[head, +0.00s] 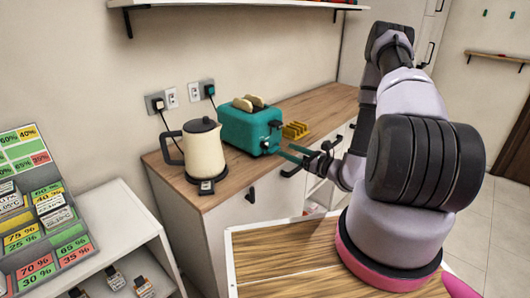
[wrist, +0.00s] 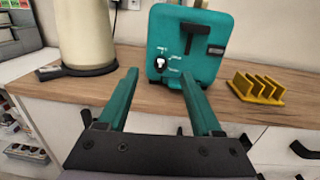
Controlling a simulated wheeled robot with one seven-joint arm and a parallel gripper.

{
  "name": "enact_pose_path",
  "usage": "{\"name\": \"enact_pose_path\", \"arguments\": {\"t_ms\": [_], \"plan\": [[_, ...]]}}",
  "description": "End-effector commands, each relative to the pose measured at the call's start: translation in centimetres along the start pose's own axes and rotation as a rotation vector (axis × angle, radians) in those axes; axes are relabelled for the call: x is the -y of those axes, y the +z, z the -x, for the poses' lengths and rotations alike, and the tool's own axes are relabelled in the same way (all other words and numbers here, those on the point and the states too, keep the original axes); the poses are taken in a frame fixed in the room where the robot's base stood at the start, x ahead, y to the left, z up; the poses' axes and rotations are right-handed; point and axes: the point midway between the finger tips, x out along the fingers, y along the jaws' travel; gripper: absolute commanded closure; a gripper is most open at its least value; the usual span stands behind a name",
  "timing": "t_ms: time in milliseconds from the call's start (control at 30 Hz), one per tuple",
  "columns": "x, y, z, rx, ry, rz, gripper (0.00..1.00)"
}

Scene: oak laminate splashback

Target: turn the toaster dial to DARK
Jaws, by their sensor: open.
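The teal toaster (head: 240,130) stands on the wooden counter with two bread slices (head: 257,101) in its top. Its end panel (wrist: 205,68) faces my gripper in the wrist view. The small round dial (wrist: 158,68) is low on the panel's left side, black and white with tiny white marks around it. The marks are too small to read, and I cannot tell which one the dial points to. A black lever (wrist: 200,36) is above and right of it. My gripper (wrist: 160,74) is open and empty, its teal fingers pointing at the panel, apart from the dial.
A cream kettle (head: 203,150) stands left of the toaster, on a dark base. A yellow rack (head: 295,130) stands on the counter to the toaster's right. The counter (head: 218,191) has bare wood in front. Black drawer handles (head: 250,195) stick out below its edge.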

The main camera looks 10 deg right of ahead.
Motion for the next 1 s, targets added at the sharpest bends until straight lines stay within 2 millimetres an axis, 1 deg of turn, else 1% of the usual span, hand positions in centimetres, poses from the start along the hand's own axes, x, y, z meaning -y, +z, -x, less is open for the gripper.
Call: {"name": "enact_pose_path", "arguments": {"t_ms": [33,100,167,233,367,600,700,833,1000], "plan": [[0.1,-0.8,0.3,-0.007,-0.022,-0.012,0.34],[0.3,-1.3,0.4,-0.013,-0.042,-0.018,0.34],[0.4,-1.5,0.1,-0.014,-0.047,-0.02,0.34],[0.4,-1.5,-0.5,-0.014,-0.047,-0.019,0.34],[0.3,-1.4,-2.7,-0.012,-0.042,-0.017,0.34],[0.6,-1.5,-7.3,-0.012,-0.042,-0.017,0.34],[0.7,-1.5,-8.7,-0.013,-0.042,-0.017,0.34],[0.8,-1.5,-9.9,-0.013,-0.044,-0.018,0.34],[0.8,-1.5,-10.3,-0.013,-0.045,-0.019,0.34]]}}
